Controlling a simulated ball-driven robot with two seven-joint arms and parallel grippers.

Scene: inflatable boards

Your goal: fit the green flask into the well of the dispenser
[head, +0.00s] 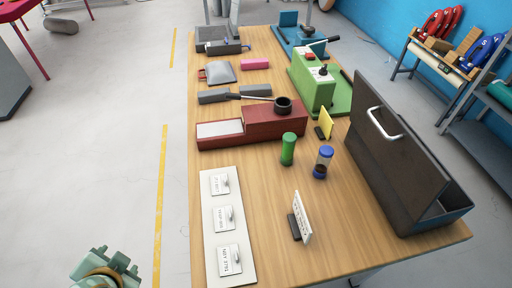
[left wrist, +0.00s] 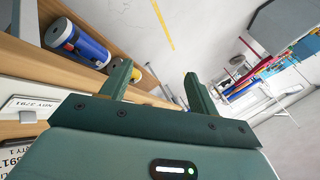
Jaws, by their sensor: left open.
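The green flask (head: 288,149) stands upright on the wooden table, right of the white label board. A dark red unit (head: 275,121) behind it has a black ring-shaped well (head: 283,104) on top; it looks like the dispenser. My left gripper (head: 118,260) is off the table's left side, low in the head view, far from the flask. In the left wrist view its two fingers (left wrist: 157,72) are apart with nothing between them. My right gripper is not in view.
A blue flask (head: 322,162) stands right of the green one and shows in the left wrist view (left wrist: 75,40). A small white sign (head: 301,217), a yellow card (head: 325,123) and a large dark case (head: 400,160) stand to the right. The white label board (head: 213,193) lies at left.

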